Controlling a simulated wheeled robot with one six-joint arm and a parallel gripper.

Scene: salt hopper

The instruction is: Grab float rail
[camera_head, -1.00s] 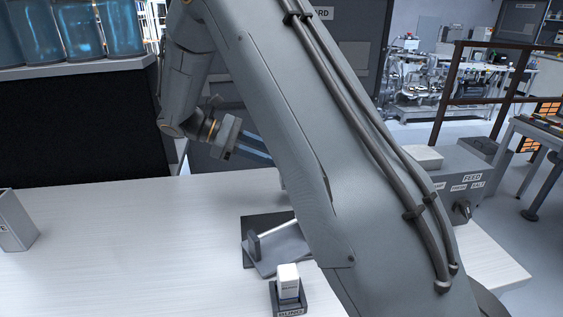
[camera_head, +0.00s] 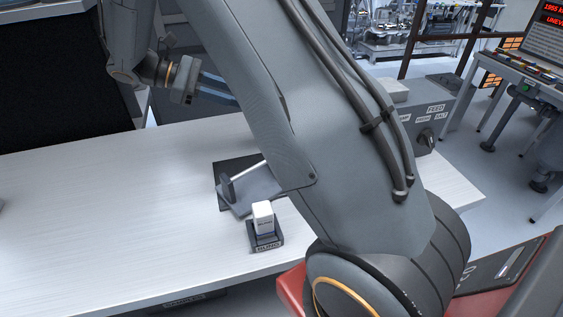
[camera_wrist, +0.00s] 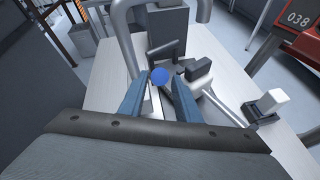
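A thin pale rod (camera_head: 250,171), possibly the float rail, lies by a dark upright bracket (camera_head: 228,189) on a grey plate above a black pad on the white table. A pale rod (camera_wrist: 224,108) also shows in the wrist view, right of my fingers. My gripper (camera_head: 218,90) is above the table's far edge in the head view. In the wrist view my gripper (camera_wrist: 158,92) has its two blue fingers apart, so it is open. A blue disc (camera_wrist: 160,76) shows near the fingertips; I cannot tell what it belongs to. My arm hides part of the plate.
A white block (camera_head: 263,213) stands in a dark labelled holder (camera_head: 266,242) near the plate. A grey box marked FEED (camera_head: 424,112) with a dark knob stands at the table's right end. A dark block (camera_wrist: 198,68) is close beyond my fingers.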

